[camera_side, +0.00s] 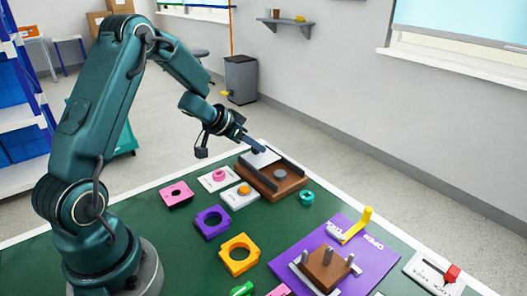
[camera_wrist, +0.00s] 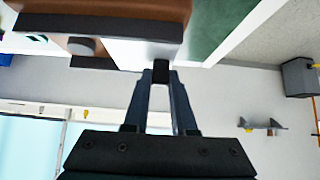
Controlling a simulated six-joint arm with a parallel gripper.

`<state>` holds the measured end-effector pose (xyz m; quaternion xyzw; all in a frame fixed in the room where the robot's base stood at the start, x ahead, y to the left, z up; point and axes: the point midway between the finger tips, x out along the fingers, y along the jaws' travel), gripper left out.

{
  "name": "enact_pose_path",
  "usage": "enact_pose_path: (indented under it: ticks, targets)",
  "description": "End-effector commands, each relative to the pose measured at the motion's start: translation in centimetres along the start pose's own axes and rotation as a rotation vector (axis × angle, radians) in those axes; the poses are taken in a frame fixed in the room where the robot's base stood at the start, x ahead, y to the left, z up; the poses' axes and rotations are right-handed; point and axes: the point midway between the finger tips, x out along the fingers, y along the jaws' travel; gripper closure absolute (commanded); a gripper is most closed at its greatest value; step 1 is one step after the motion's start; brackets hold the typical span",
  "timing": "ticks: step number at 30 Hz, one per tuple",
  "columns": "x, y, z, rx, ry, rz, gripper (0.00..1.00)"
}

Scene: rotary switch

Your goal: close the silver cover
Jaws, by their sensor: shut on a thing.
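The silver cover (camera_side: 259,159) is a flat pale plate between two dark rails on a brown wooden base (camera_side: 272,192). It lies over the far-left end of the base, and the round grey knob (camera_side: 280,173) beside it is uncovered. In the wrist view the cover (camera_wrist: 140,50) shows as a pale strip, with the knob (camera_wrist: 82,47) to its left. My gripper (camera_side: 260,149) is at the far-left end of the cover. In the wrist view my gripper (camera_wrist: 160,72) is shut on a small dark handle at the cover's edge.
A white plate with an orange button (camera_side: 244,190) and one with a pink knob (camera_side: 218,175) stand left of the base. A teal ring (camera_side: 306,198) lies close to its right. Purple (camera_side: 213,222) and yellow (camera_side: 238,255) blocks are nearer. The wall is behind the table.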

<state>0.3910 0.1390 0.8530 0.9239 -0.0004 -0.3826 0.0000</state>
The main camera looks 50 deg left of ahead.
Motion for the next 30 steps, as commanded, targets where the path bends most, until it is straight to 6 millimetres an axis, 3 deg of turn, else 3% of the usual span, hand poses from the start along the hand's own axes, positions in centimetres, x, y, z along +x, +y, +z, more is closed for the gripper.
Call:
enact_pose_path:
  ticks: [20, 25, 30]
  targets:
    - [-0.1, 0.0, 0.0, 0.0, -0.001, -0.002, 1.0]
    - [0.0, 1.5, -0.1, 0.002, 0.002, 0.001, 1.0]
    - [0.0, 4.4, -0.1, 0.0, 0.003, 0.004, 1.0]
